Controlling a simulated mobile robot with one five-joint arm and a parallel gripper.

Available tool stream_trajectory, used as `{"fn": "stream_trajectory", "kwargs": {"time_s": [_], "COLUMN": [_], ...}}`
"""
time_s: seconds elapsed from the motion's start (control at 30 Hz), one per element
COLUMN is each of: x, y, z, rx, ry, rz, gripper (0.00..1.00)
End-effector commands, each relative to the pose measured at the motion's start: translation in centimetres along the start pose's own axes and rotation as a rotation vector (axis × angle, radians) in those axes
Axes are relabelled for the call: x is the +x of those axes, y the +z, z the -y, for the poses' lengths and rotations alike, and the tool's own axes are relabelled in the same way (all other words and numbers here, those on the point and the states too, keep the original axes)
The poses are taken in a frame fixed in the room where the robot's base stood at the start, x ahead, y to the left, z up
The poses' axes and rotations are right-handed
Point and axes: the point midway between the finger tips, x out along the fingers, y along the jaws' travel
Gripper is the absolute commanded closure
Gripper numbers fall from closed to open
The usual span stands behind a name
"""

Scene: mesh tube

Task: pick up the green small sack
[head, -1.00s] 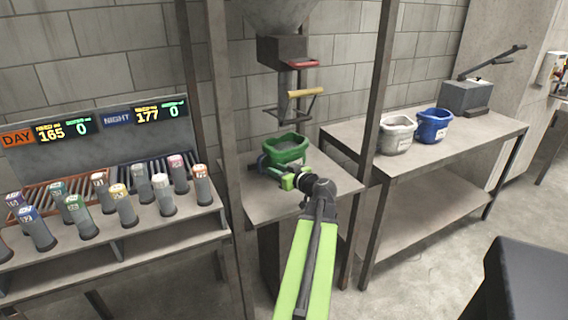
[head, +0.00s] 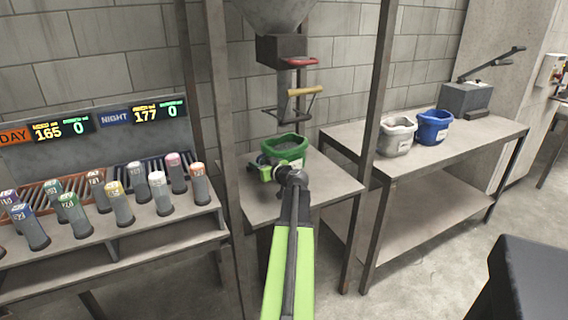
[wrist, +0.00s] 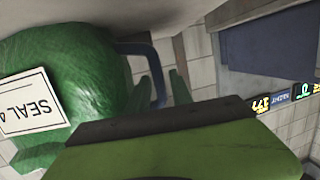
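The green small sack (head: 290,147) stands upright with its top open on the small table (head: 325,185) under the hopper. In the wrist view the sack (wrist: 85,70) fills the left side, with a white label reading SEAL 4. The wrist view shows my gripper's green body across the bottom and a blue-grey loop (wrist: 158,75) beside the sack.
A hopper (head: 285,50) with a yellow-handled lever (head: 305,92) hangs above the sack. Upright posts (head: 375,90) flank the small table. A white sack (head: 397,136) and a blue sack (head: 433,127) stand on the right table. A rack of several tubes (head: 120,205) is at left.

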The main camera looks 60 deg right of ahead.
Motion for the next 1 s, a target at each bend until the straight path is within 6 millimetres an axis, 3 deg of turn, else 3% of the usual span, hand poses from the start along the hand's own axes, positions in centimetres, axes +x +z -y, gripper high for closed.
{"fn": "stream_trajectory", "kwargs": {"time_s": [0.1,0.3,1.0], "x": [-0.10,-0.14,-0.21], "y": [-0.03,-0.02,0.00], "z": [-0.01,-0.04,-0.14], "rx": [0.000,0.000,0.001], "ry": [0.001,0.001,0.002], "rz": [0.000,0.000,0.000], "gripper": [0.76,1.00,1.00]}}
